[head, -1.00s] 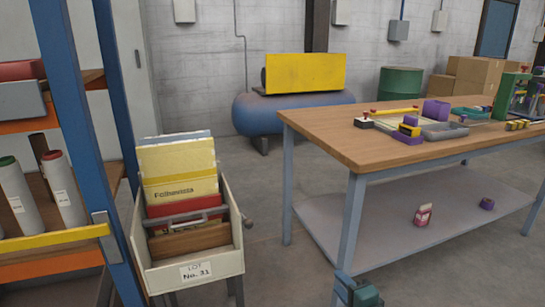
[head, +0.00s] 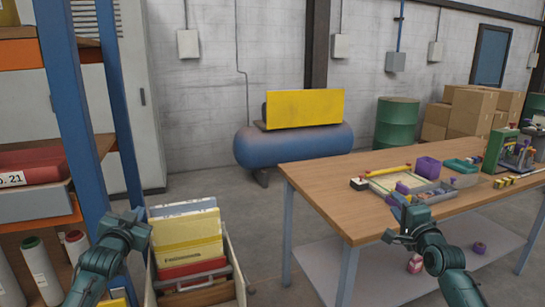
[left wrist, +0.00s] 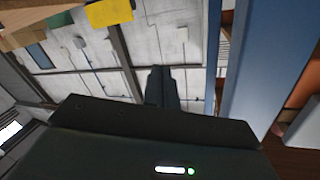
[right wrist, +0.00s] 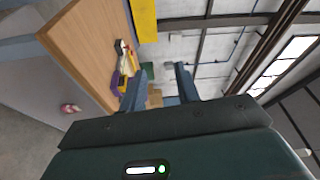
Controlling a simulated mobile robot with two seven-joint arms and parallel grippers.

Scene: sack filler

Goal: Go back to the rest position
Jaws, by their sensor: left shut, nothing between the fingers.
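My left gripper (head: 138,217) is raised at the left, in front of the blue shelf post and beside the crate of files. In the left wrist view its fingers (left wrist: 161,85) are together with nothing between them. My right gripper (head: 398,208) is raised in front of the workbench, overlapping its top in the head view. In the right wrist view its two fingers (right wrist: 160,85) stand apart with nothing between them. Both grippers point forward, away from me.
The wooden workbench (head: 322,185) stands at the right with small parts and a tray on it. A file crate (head: 237,275) stands low at centre left. A shelf rack with a blue post (head: 85,110) is at far left. Open floor lies between crate and bench.

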